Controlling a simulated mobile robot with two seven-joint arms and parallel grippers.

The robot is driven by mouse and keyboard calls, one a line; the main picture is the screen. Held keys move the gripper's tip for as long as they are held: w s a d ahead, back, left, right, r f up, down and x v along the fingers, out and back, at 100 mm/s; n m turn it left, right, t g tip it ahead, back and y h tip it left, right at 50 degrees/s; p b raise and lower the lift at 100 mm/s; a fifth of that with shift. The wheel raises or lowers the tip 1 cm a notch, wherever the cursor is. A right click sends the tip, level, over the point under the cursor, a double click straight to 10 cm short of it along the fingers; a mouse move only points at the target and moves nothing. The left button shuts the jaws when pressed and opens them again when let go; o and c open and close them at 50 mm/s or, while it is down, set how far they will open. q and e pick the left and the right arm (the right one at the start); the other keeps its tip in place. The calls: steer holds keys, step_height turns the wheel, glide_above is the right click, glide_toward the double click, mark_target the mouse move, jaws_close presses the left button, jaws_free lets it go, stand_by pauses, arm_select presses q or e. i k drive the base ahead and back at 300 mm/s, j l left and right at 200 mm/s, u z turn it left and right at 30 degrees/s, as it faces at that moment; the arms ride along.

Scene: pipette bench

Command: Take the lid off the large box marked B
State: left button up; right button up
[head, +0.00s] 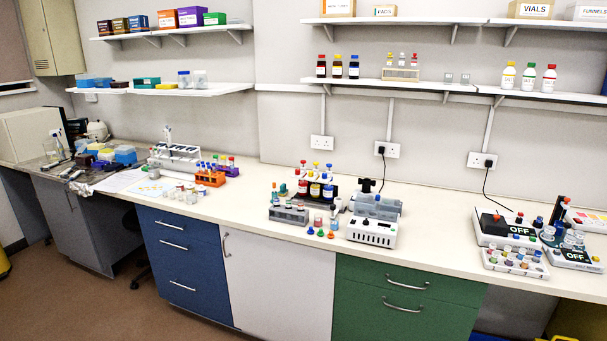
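I cannot pick out a large box marked B; no such letter is legible at this distance. Boxes with blue parts (125,155) stand among clutter at the far left of the bench (440,232). Other blue boxes (92,81) lie on the lower left shelf, with a green box (146,82) to their right. Neither of my grippers is in view.
A tube rack (210,178), a group of bottles (315,188) and a grey-white device (372,231) stand along the bench. Bare bench lies between these groups. Shelves (440,88) overhang the back.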

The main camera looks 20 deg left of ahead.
mark_target(124, 150)
steer(key=i+j+u, duration=0.15)
steer(key=j, duration=0.15)
steer(key=j+u, duration=0.15)
steer(key=j, duration=0.2)
steer(key=i+j+u, duration=0.15)
steer(key=j, duration=0.15)
steer(key=i+j+u, duration=0.15)
steer(key=j+u, duration=0.2)
steer(key=i+j+u, duration=0.15)
steer(key=u, duration=0.15)
steer(key=i+j+u, duration=0.2)
steer(key=j+u, duration=0.15)
steer(key=i+j+u, duration=0.4)
steer(key=i+u, duration=0.55)
steer(key=i, duration=0.2)
steer(key=i+j+z, duration=0.1)
steer(key=i, duration=0.7)
steer(key=i+j, duration=0.15)
steer(key=i, duration=0.65)
steer(key=i+j+z, duration=0.15)
steer(key=i+z, duration=0.3)
steer(key=i+j+z, duration=0.3)
steer(key=i+z, duration=0.2)
steer(key=i+j+z, duration=0.45)
